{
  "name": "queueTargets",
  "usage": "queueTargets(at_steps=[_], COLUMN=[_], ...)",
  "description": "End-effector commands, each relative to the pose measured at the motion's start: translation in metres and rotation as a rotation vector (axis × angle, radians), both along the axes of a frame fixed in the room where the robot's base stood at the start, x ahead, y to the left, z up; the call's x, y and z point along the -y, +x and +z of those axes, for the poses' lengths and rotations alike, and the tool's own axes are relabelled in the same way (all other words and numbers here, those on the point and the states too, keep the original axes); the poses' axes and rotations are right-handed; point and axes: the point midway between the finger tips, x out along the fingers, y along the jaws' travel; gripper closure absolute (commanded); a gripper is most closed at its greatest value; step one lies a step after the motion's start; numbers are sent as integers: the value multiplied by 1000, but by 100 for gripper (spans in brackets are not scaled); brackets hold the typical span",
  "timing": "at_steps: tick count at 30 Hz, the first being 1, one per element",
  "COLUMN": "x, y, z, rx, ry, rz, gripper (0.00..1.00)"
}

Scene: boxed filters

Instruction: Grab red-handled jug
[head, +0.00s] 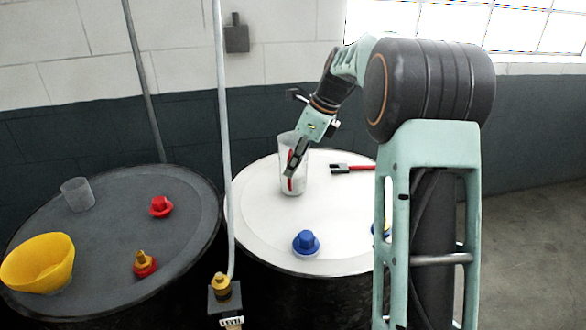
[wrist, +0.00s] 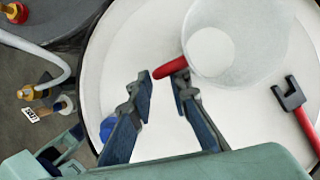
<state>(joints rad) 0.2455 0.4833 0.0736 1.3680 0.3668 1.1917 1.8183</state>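The jug (head: 297,150) is clear, with a red handle (head: 290,184), and stands upright on the white drum top. In the wrist view the jug (wrist: 250,25) is at the upper right, seen from above, and its red handle (wrist: 164,69) points left. My gripper (wrist: 162,88) is open, its two fingers apart, with the handle's end just beyond the gap between the fingertips. The right finger partly covers the handle. In the head view my gripper (head: 292,168) is in front of the jug at handle height. I cannot tell whether a finger touches it.
A red-handled tool with a dark forked head (head: 352,168) lies right of the jug. A blue knob-like part (head: 306,242) is in front. A grey drum at left holds a yellow bowl (head: 38,262), a clear cup (head: 77,194) and red parts (head: 160,207). A thin pole (head: 222,120) rises between the drums.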

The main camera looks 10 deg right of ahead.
Motion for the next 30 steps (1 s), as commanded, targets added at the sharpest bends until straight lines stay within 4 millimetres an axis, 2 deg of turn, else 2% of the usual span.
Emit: queueTargets(at_steps=[3,7,14,18,30], x=[-6,-9,-9,-9,-9], y=[3,5,5,5,6], z=[-16,-24,-24,-24,-23], rx=[-1,0,1,1,4], ry=[1,0,-1,-1,-1], rz=[2,1,1,1,0], gripper=[83,83,84,99,100])
